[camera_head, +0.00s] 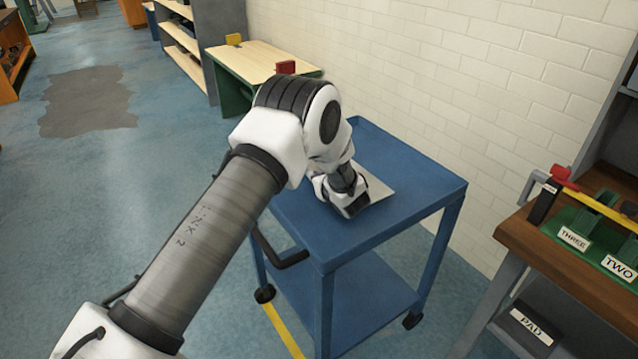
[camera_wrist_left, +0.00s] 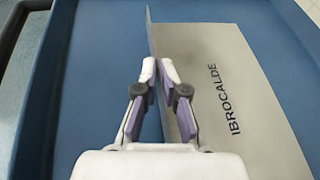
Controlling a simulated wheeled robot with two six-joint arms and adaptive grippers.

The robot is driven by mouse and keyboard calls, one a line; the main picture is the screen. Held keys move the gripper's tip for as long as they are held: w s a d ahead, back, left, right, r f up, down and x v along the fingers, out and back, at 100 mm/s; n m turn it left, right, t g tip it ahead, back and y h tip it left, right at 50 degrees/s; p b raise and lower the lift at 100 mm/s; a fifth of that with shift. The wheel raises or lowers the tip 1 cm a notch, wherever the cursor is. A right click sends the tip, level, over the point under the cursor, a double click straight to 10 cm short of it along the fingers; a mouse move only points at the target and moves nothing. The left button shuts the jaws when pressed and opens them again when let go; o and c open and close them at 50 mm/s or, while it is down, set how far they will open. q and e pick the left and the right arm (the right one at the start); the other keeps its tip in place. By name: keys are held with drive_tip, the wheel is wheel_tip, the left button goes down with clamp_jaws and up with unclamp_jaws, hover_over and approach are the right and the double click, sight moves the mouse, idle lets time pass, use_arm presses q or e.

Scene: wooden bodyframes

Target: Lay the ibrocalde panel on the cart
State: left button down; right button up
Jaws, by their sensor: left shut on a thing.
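The ibrocalde panel (camera_wrist_left: 245,110) is a thin grey sheet printed IBROCALDE, with a raised edge or flange along its left side. My left gripper (camera_wrist_left: 160,70) is shut on that raised edge, near the middle of its length. In the head view a bit of the panel (camera_head: 380,187) shows over the top of the blue cart (camera_head: 425,190), beside my wrist. The panel looks roughly flat at the cart top, but I cannot tell whether it rests fully on it. My arm hides the fingers and part of the panel there. My right gripper is not in view.
The cart has a lower shelf, a dark handle (camera_head: 278,252) and wheels. A brick wall (camera_head: 420,60) runs behind it. A wooden bench (camera_head: 540,245) with green labelled holders stands at the right. A light-topped table (camera_head: 250,62) stands behind my arm. Cart top is otherwise clear.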

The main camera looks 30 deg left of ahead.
use_arm(q)
drive_tip(key=shift+f, duration=0.9)
drive_tip(key=shift+s+f, duration=0.1)
drive_tip(key=shift+f, duration=0.2)
drive_tip(key=shift+d, duration=0.1)
drive_tip(key=shift+f, duration=0.1)
drive_tip(key=c, duration=1.2)
unclamp_jaws()
drive_tip(key=shift+c, duration=0.2)
